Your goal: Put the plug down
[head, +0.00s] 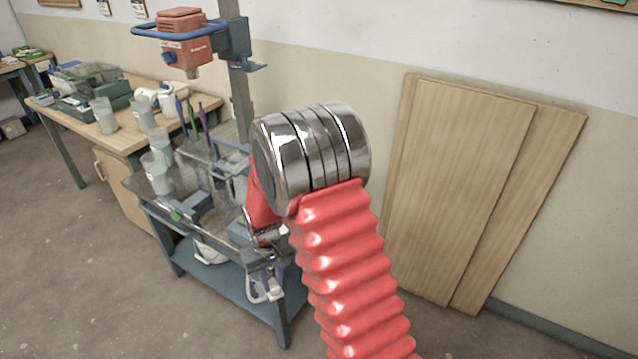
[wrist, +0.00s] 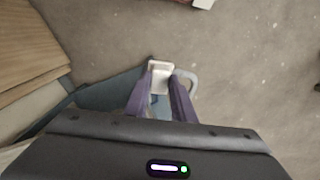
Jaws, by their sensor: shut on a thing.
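A white plug (wrist: 160,78) with a curved grey-white piece at its right side sits between the purple fingers of my gripper (wrist: 160,92) in the wrist view. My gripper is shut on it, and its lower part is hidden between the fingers. In the head view the white plug (head: 265,291) shows small, near the front edge of the dark blue metal stand (head: 228,276). My red ribbed arm hides part of the stand there. Bare floor shows beyond the plug in the wrist view. I cannot tell whether the plug touches anything below it.
A red machine (head: 187,45) with a blue ring hangs on a column above the stand. Cups and a clear container crowd the stand's top. A wooden workbench (head: 117,140) stands behind at left. Wooden boards (head: 455,170) lean on the right wall. The floor (head: 80,270) at left is clear.

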